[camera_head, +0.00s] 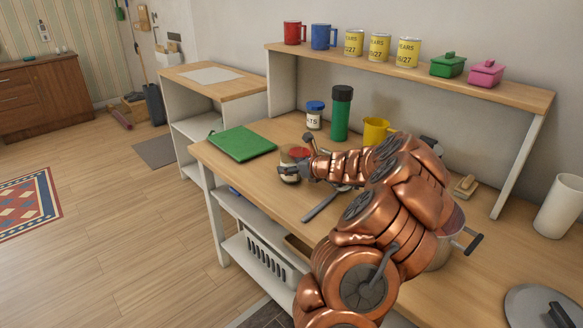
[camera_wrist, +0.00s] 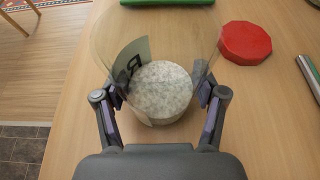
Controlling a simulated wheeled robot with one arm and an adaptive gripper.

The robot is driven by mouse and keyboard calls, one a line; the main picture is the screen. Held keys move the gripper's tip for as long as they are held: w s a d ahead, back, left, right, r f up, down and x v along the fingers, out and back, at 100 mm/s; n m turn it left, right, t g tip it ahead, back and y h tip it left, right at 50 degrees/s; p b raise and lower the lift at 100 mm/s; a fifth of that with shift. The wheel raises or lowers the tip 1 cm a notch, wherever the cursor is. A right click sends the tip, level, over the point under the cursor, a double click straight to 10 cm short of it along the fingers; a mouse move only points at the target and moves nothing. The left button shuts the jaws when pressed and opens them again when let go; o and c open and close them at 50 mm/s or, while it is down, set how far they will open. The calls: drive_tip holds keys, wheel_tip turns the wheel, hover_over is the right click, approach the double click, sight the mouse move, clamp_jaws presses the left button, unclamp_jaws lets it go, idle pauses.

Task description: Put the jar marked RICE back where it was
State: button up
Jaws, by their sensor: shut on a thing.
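The RICE jar (camera_wrist: 165,88) is clear glass with pale contents; only an "R" shows on its label. My gripper (camera_wrist: 163,100) has a finger on each side of it and is shut on it. No lid is on the jar in the wrist view. A red many-sided lid (camera_wrist: 245,43) lies on the table, right of the jar in that view. In the head view the jar (camera_head: 289,178) is near the table's left part, partly hidden by my gripper (camera_head: 293,171). I cannot tell whether it touches the table.
A green board (camera_head: 243,142) lies left of the jar. Behind stand a blue-lidded jar (camera_head: 314,117), a green flask (camera_head: 341,115) and a yellow mug (camera_head: 376,131). A grey utensil (camera_head: 322,206) lies in front. The upper shelf (camera_head: 500,88) holds mugs, cans and lidded dishes.

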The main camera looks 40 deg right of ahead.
drive_tip(key=o, duration=1.5)
drive_tip(key=shift+f, duration=0.1)
drive_tip(key=shift+c, duration=0.2)
drive_tip(key=shift+s+r, duration=0.25)
drive_tip(key=shift+s, duration=0.05)
drive_tip(key=v, duration=1.1)
drive_tip(key=shift+s+p, duration=0.15)
drive_tip(key=shift+p, duration=0.3)
drive_tip(key=shift+a+r, duration=0.15)
